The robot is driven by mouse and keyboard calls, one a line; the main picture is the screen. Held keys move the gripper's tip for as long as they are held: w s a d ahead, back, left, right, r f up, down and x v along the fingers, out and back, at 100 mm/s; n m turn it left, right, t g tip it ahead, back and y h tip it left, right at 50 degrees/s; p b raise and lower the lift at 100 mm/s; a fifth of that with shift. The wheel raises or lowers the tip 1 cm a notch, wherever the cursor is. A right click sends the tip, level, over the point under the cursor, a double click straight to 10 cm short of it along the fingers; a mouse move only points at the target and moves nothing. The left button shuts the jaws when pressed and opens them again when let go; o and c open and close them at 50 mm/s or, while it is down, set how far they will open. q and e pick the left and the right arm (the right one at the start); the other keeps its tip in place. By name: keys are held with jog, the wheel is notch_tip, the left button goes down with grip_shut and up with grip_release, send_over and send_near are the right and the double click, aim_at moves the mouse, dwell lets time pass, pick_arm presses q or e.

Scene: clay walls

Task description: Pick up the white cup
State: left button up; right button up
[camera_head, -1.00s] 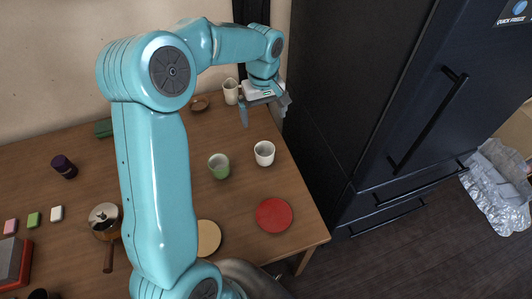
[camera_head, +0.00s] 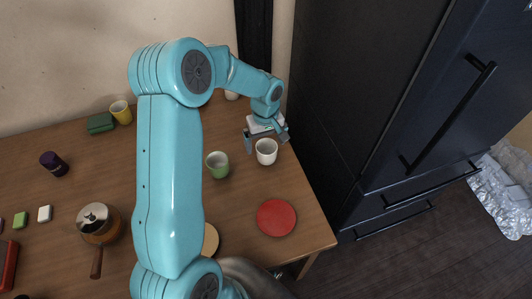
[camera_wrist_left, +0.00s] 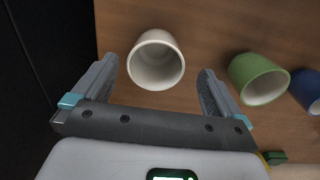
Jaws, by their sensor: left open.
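The white cup (camera_head: 266,154) stands upright near the right side of the wooden table. My right gripper is not in view.
A green cup (camera_head: 217,165) stands just left of the white cup. A blue cup (camera_wrist_left: 308,90) shows beyond it in the wrist view. A red plate (camera_head: 276,217) lies in front. A pot (camera_head: 100,226) is at left. The dark fridge (camera_head: 345,110) rises close on the right.

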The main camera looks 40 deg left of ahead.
aim_at(267, 150)
pick_arm(q)
jog(key=f, duration=0.4)
jog(key=shift+w+d+f+p, duration=0.1)
jog(key=shift+w+f+p, duration=0.05)
jog(key=shift+w+p, duration=0.15)
jog(key=shift+s+f, duration=0.1)
jog(key=shift+f, duration=0.25)
jog(key=shift+c, duration=0.3)
jog(key=c, duration=1)
jog(key=shift+c, duration=0.2)
jog(key=shift+r, duration=0.1)
